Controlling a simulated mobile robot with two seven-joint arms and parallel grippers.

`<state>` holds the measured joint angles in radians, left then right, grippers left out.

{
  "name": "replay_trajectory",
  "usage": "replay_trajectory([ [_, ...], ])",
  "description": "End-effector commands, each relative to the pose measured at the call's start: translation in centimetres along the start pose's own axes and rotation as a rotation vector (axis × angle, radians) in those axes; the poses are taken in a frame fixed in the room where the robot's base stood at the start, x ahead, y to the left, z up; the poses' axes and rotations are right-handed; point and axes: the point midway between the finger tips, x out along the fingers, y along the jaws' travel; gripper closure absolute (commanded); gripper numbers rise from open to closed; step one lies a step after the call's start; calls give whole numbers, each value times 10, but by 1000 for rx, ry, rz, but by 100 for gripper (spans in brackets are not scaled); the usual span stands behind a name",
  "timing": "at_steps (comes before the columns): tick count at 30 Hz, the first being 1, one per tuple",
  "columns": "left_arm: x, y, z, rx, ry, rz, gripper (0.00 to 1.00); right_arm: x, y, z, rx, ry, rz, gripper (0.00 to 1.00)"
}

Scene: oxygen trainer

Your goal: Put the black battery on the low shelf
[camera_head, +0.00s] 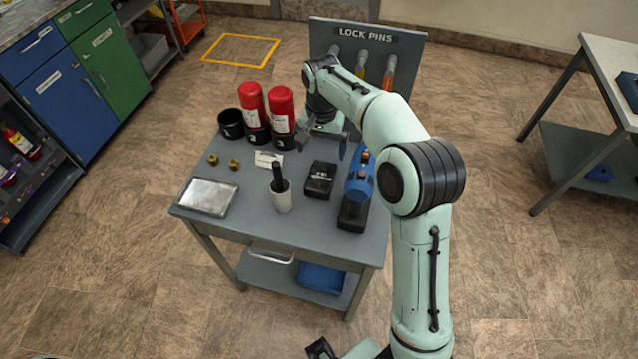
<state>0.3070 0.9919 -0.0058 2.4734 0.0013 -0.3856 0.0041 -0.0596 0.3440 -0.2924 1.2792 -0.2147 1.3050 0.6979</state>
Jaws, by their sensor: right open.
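The black battery (320,180), a dark block with a white label, lies on the grey table top (235,222) between a white cup and a blue power tool. My right gripper (322,144) is open above the table, just beyond the battery, with its fingers pointing down. Nothing shows between its fingers. A low shelf (262,274) is under this table, partly hidden by the table top.
The blue tool (358,188) stands right of the battery; the cup (282,196) holds a black-handled item. Red cylinders (281,110) stand behind. A blue bin (321,279) and a white-handled item (270,255) occupy the low shelf. Another table (612,62) is at right.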

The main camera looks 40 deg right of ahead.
Motion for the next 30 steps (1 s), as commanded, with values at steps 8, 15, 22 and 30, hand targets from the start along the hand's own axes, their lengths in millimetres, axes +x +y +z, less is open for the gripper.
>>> replay_trajectory([
  [8, 10, -4, 2, -2, -4, -2, 57, 55, 1, 1, 0, -4, 3, 0],
  [15, 12, -5, 3, -2, -5, -2, 57, 75, 1, 0, -1, -1, 1, 0],
  [22, 14, -6, 3, -3, -6, -2, 57, 106, 2, 1, -1, -3, 3, 0],
  [30, 16, -7, 4, -3, -7, -3, 57, 125, 1, 0, -2, 0, 0, 0],
])
